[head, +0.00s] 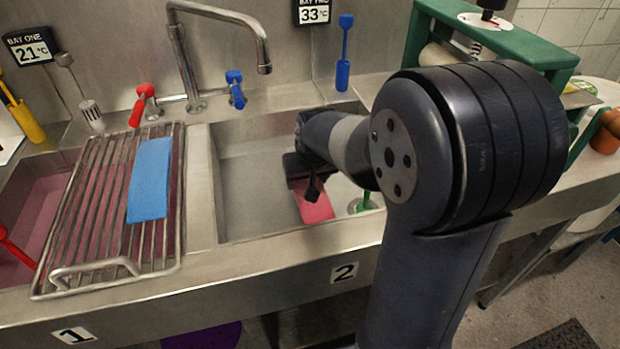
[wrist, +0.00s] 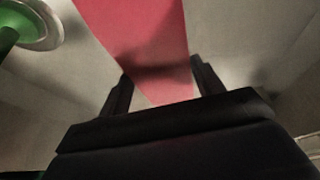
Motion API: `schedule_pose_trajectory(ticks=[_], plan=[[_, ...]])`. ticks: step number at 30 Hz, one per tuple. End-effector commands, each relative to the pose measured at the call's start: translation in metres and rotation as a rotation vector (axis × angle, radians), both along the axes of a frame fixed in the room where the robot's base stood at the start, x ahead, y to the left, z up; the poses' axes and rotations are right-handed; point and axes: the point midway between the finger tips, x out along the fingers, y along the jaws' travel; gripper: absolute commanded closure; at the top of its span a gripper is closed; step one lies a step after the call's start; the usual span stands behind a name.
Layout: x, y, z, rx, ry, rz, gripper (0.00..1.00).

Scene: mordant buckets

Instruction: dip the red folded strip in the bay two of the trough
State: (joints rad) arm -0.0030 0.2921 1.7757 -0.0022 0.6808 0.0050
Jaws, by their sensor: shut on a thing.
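The red folded strip (head: 314,204) hangs from my gripper (head: 313,187) inside bay two (head: 240,190) of the trough, in the head view. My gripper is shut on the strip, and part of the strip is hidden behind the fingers. In the wrist view the strip (wrist: 135,35) runs up and away from between my fingers (wrist: 158,88). From these views I cannot tell whether the strip's lower end touches liquid or the bay floor.
A wire rack (head: 75,215) holding a blue strip (head: 150,180) lies over bay one (head: 40,200). A green object (head: 364,203) stands in bay two, right of the red strip. The tap (head: 265,50) stands behind, with red (head: 145,100) and blue (head: 235,90) handles. A green-framed machine (head: 500,38) stands at right.

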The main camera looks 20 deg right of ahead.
Motion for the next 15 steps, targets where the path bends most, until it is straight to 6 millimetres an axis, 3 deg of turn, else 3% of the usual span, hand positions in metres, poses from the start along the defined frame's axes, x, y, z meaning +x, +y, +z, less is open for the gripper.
schedule_pose_trajectory(ticks=[6, 15], plan=[[0.0051, 0.0051, 0.0005, 0.0, -0.001, 0.001, 0.59], [-0.0026, -0.003, 0.0002, -0.001, -0.001, -0.001, 0.59]])
